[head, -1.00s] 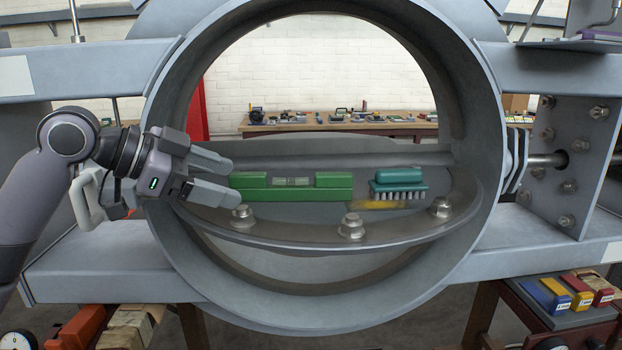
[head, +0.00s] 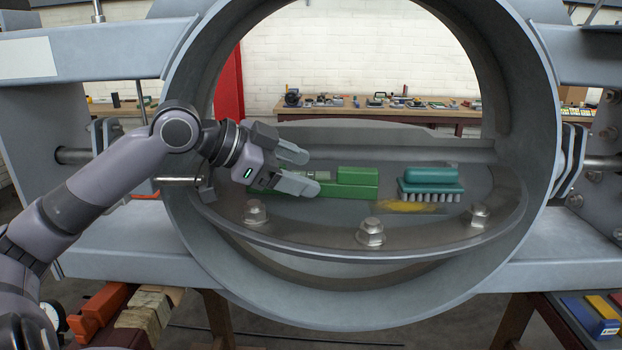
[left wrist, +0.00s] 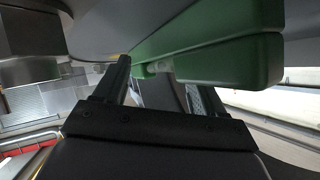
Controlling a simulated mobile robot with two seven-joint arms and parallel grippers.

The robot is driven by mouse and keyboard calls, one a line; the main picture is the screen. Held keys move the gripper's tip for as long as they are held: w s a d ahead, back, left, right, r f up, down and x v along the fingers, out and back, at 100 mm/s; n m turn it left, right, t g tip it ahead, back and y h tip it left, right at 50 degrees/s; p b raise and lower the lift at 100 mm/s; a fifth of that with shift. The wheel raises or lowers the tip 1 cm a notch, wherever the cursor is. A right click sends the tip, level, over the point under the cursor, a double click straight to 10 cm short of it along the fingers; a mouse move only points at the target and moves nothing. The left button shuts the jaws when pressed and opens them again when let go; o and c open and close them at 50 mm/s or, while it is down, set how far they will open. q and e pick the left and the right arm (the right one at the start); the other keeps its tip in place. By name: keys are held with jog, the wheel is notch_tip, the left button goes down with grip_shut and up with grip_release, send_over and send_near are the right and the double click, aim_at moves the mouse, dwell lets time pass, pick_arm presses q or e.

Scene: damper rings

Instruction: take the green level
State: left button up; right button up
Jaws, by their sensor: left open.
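The green level (head: 357,184) lies on the lower inside of the round grey duct, its left part hidden behind my left gripper (head: 308,172). The gripper is open, with its two fingers apart and reaching across the level's left half and middle. In the left wrist view the level (left wrist: 225,62) fills the upper middle, just beyond the fingers of my left gripper (left wrist: 160,78). I cannot tell whether a finger touches it. My right gripper is not in view.
A teal brush (head: 430,182) stands right of the level, by a yellow smear. Several bolt heads (head: 371,232) rise along the front flange. The duct's round rim (head: 190,200) surrounds the opening. A bench with small items (head: 390,107) stands far behind.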

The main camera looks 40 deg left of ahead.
pick_arm(q)
jog(key=shift+w+d+f, duration=0.2)
jog(key=shift+w+f, duration=0.1)
jog(key=shift+w, duration=0.2)
grip_shut()
jog(key=shift+s, duration=0.1)
